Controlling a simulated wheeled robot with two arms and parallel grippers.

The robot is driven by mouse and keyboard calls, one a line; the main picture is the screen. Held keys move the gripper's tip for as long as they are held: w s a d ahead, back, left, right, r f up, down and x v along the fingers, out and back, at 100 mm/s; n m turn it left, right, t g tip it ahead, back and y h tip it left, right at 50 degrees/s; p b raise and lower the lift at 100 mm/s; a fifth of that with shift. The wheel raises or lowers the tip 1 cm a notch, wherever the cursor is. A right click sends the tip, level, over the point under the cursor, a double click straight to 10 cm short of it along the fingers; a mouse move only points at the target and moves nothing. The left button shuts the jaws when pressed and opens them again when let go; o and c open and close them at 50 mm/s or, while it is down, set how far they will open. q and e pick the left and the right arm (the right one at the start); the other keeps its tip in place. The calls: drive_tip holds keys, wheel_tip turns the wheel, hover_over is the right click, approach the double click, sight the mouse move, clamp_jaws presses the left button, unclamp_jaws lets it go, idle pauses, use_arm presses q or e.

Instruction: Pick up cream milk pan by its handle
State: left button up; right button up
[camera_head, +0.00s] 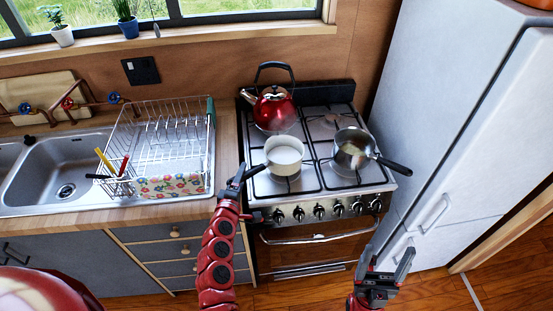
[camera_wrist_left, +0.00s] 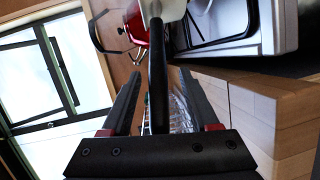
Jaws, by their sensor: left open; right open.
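The cream milk pan (camera_head: 285,154) stands on the front left burner of the stove, with its black handle (camera_head: 255,170) pointing left towards my left gripper. My left gripper (camera_head: 240,176) is open at the handle. In the left wrist view the black handle (camera_wrist_left: 158,90) runs between the two open fingers of the gripper (camera_wrist_left: 161,75), with a gap on both sides. A bit of the cream pan body (camera_wrist_left: 165,8) shows at the top there. My right gripper (camera_head: 389,263) is open and empty, low in front of the stove and fridge.
A red kettle (camera_head: 273,108) stands on the back left burner. A dark saucepan (camera_head: 352,148) is on the right, its handle pointing right. A wire dish rack (camera_head: 165,140) is left of the stove. The white fridge (camera_head: 445,110) stands at the right.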

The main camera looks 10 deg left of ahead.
use_arm(q)
drive_tip(key=shift+w, duration=0.1)
clamp_jaws()
idle(1.4)
